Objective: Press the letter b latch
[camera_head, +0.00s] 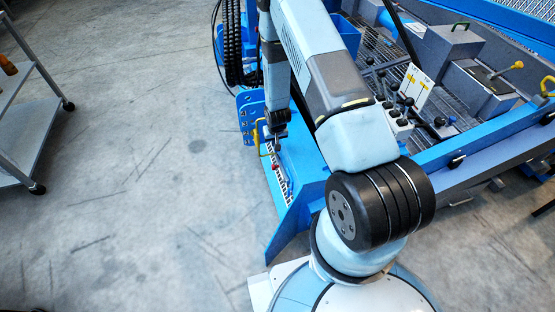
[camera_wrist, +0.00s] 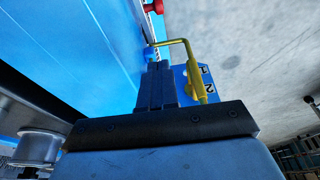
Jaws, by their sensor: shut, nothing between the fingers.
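A bent yellow handle (camera_wrist: 188,62) stands on a blue plate in the wrist view, just right of my gripper (camera_wrist: 157,68). The same yellow handle (camera_head: 262,141) shows in the head view at the blue machine's left edge. My gripper (camera_head: 279,135) points down beside it, its fingers shut and empty. I cannot tell whether the fingers touch the handle. The blue plate carries small dark marks that look like 1 and 2. I can read no letter b, so I cannot tell whether this handle is the letter b latch.
A red knob (camera_wrist: 153,6) lies beyond my fingertips; it also shows in the head view (camera_head: 275,167). A blue bracket with holes (camera_head: 247,118) stands left of my gripper. Black-knobbed levers (camera_head: 402,103) stand to the right. A grey cart (camera_head: 38,130) is far left; open floor lies between.

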